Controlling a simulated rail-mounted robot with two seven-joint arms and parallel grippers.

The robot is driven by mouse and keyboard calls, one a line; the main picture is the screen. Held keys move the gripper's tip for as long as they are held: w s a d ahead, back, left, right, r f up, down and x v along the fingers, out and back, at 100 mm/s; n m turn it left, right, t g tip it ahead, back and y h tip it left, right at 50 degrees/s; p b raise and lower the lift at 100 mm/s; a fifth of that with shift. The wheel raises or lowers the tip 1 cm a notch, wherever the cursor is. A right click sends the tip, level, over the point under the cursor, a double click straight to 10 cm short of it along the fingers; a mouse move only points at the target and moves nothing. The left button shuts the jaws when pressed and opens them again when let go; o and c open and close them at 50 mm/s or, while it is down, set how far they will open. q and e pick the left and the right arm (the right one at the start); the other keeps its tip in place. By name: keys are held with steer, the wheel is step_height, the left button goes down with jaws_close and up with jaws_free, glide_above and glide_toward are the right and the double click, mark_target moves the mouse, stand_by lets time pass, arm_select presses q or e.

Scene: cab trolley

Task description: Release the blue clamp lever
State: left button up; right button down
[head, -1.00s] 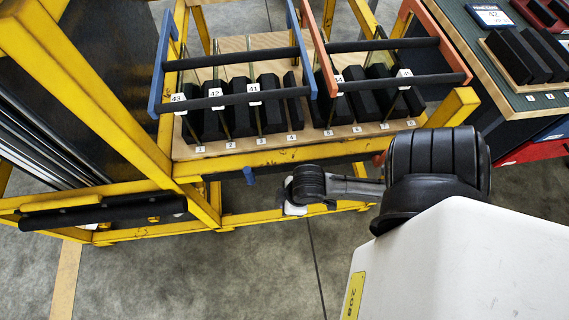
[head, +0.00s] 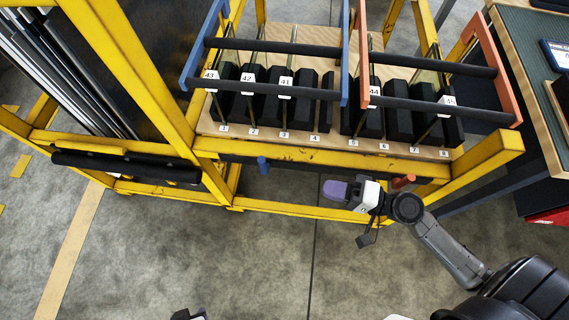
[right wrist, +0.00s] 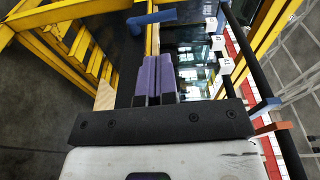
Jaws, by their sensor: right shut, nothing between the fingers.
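The blue clamp lever (head: 263,165) hangs just below the front yellow rail of the trolley. It also shows near the top of the right wrist view (right wrist: 152,18). Above it, the blue clamp frame (head: 205,45) with black bars lies over several black blocks. My right gripper (head: 336,190), with purple fingers, is shut and empty. It is to the right of the blue lever and a little below it in the picture, apart from it. Its closed fingers (right wrist: 155,80) point toward the lever in the wrist view. My left gripper (head: 189,314) only peeks in at the bottom edge.
An orange lever (head: 403,181) sits under the same rail, close to my right wrist. The orange clamp frame (head: 490,65) stands to the right of the blue one. Yellow trolley posts (head: 150,75) stand on the left. The floor in front is clear.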

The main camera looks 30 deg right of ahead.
steer(key=shift+w+d+r+m+t+h, duration=0.15)
steer(key=shift+w+d+m+t+h, duration=0.2)
steer(key=shift+m, duration=0.25)
steer(key=p, duration=0.1)
glide_toward(264, 164)
steer(key=x, duration=0.6)
steer(key=shift+w+a+f, duration=0.3)
steer(key=shift+w+f, duration=0.25)
steer(key=shift+w, duration=0.15)
